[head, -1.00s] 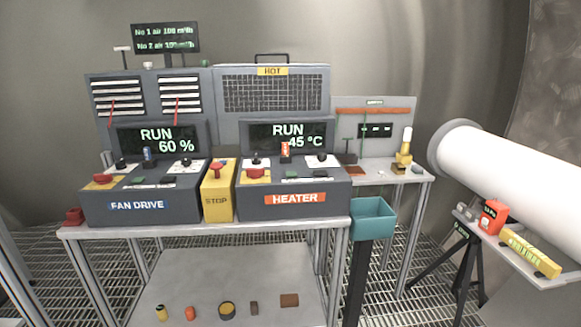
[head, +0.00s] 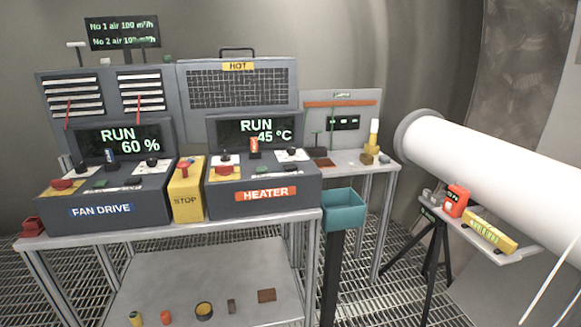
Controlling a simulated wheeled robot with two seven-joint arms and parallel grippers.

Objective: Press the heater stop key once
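The heater console (head: 263,202) is a dark grey box with an orange HEATER label, on the bench right of the middle yellow STOP box (head: 187,192). Its screen (head: 259,131) reads RUN 45 °C. On its sloped top, a red key (head: 223,171) sits on a yellow plate at the left, and a green key (head: 257,169) lies to the right of it. Black knobs stand behind them on white plates. The keys are too small to read any lettering. Neither of my grippers is in view, so nothing of mine touches the console.
The fan drive console (head: 105,205), reading RUN 60 %, stands to the left with a similar red key (head: 61,184). A teal bin (head: 344,211) stands at the bench's right front. A white pipe (head: 490,180) and a tripod shelf (head: 500,250) are at right.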

